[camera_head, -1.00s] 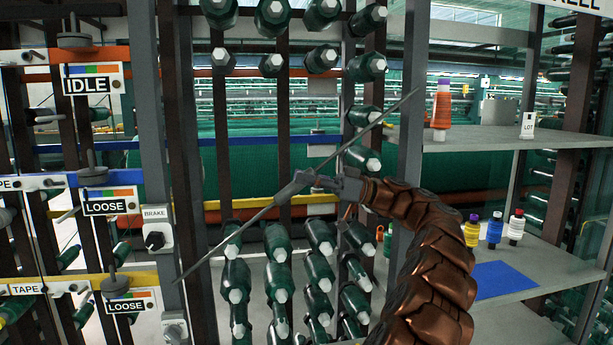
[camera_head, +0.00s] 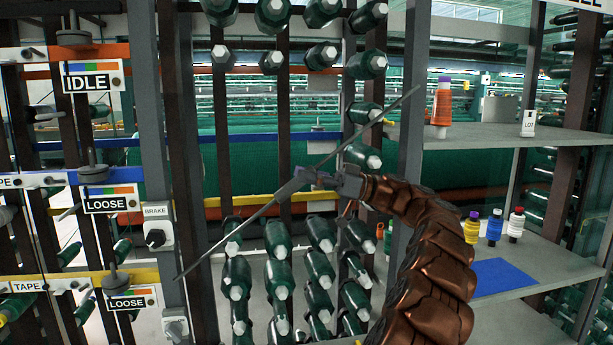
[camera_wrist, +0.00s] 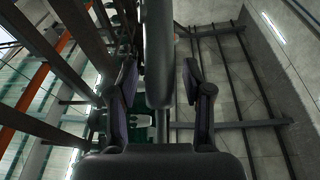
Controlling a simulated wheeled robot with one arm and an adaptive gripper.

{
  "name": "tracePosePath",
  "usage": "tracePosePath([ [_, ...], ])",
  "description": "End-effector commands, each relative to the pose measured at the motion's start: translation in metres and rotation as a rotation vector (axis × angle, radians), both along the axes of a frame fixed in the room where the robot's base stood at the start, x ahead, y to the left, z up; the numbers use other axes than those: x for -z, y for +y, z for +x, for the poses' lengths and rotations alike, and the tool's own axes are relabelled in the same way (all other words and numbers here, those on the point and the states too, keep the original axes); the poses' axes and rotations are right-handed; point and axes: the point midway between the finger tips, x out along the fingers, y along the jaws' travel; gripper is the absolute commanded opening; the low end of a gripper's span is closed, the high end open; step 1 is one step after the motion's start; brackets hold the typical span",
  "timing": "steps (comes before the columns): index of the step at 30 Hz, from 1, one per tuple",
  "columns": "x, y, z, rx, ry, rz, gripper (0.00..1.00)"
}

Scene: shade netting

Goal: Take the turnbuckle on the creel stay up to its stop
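The creel stay (camera_head: 222,240) is a thin grey rod that slants from lower left to upper right across the creel front. The turnbuckle (camera_head: 289,190) looks like the thicker grey length near its middle. My gripper (camera_head: 320,178) is at the turnbuckle's upper right end. In the wrist view the turnbuckle (camera_wrist: 158,60) is a thick dark cylinder running between the two fingers of my gripper (camera_wrist: 160,98). Gaps show on both sides of it, wider on the right, so the fingers look open around it. The stop cannot be made out.
Green bobbins (camera_head: 279,280) on pegs fill the creel behind the stay. A grey post (camera_head: 408,130) and shelves (camera_head: 480,137) with an orange cone (camera_head: 441,105) stand at right. Signs (camera_head: 86,77) and brake knobs (camera_head: 156,238) are at left.

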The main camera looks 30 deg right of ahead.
Motion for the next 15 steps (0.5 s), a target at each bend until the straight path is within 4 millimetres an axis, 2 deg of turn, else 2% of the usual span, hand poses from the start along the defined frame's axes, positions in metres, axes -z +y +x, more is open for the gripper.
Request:
tracePosePath([
  [10, -0.001, 0.0, 0.0, 0.0, 0.0, -0.001, 0.53],
  [15, -0.013, 0.0, 0.001, 0.0, 0.001, -0.002, 0.53],
])
